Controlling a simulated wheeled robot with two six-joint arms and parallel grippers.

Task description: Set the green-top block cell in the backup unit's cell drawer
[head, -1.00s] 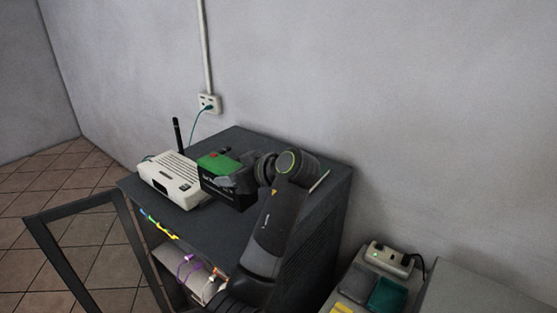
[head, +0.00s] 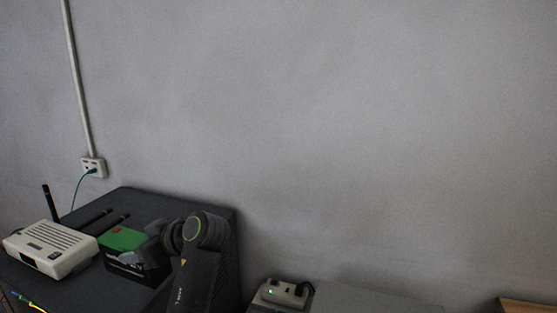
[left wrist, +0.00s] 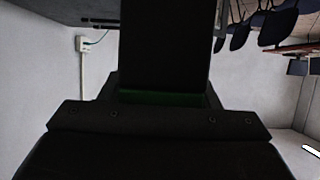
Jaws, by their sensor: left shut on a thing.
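The green-top block cell (head: 122,238) is a black box with a green top and a red spot. In the head view it is at the lower left, over the dark cabinet top beside a white router. My left gripper (head: 143,247) is shut on it. I cannot tell whether its base touches the cabinet. In the left wrist view the block's dark body (left wrist: 165,45) fills the middle, with a green strip by the jaws. I cannot make out the backup unit's cell drawer. My right gripper is out of view.
The white router (head: 50,250) with black antennas stands left of the block on the cabinet (head: 185,203). A wall outlet (head: 93,168) with a green cable is behind. A small pale socket box (head: 284,293) with a green light sits right of the cabinet, near a grey surface (head: 370,300).

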